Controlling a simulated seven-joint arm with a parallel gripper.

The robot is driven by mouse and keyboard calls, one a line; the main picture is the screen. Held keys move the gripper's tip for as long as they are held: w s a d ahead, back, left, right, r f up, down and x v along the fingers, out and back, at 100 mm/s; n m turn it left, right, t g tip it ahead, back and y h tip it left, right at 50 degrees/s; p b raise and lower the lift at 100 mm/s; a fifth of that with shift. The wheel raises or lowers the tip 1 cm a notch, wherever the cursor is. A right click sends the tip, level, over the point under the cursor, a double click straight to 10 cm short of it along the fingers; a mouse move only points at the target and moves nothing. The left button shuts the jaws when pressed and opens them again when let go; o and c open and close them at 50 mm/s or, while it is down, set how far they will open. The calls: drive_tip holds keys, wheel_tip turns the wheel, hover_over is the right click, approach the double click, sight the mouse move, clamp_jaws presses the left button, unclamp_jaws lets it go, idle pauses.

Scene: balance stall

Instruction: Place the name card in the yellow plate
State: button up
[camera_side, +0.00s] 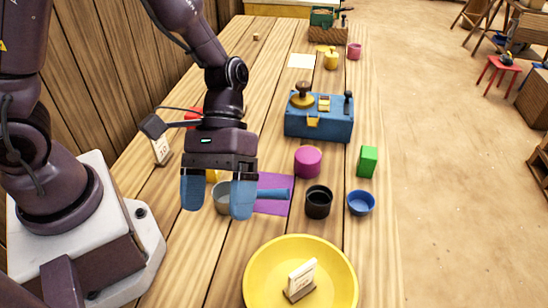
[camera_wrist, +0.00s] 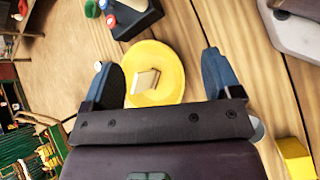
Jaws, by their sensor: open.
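The name card (camera_side: 301,276), a white card in a small brown stand, is inside the yellow plate (camera_side: 258,252) at the bottom of the side view. It stands tilted slightly there. In the wrist view the card (camera_wrist: 145,81) also lies within the round yellow plate (camera_wrist: 172,61), between my fingers in the picture. My gripper (camera_side: 217,195) is open with blue fingertips and holds nothing. It is above the table, behind and left of the plate in the side view, apart from the card. In the wrist view my gripper (camera_wrist: 165,78) has its fingers spread wide.
A grey pan with a blue handle (camera_side: 275,194) is behind my fingers on a purple mat (camera_side: 272,207). A black cup (camera_side: 318,202), blue bowl (camera_side: 361,203), magenta cylinder (camera_side: 308,161), green block (camera_side: 368,161) and blue box (camera_side: 325,126) stand nearby. Another card (camera_side: 161,151) stands left.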

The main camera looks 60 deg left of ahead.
drive_tip(key=a+r+m+t+y, duration=0.4)
drive_tip(key=a+r+t+y, duration=0.3)
drive_tip(key=a+r+t, duration=0.4)
drive_tip(key=a+r, duration=0.4)
drive_tip(key=r, duration=0.1)
drive_tip(key=shift+s+a+r+t, duration=0.15)
drive_tip(key=shift+a+r+t, duration=0.15)
drive_tip(key=shift+r, duration=0.05)
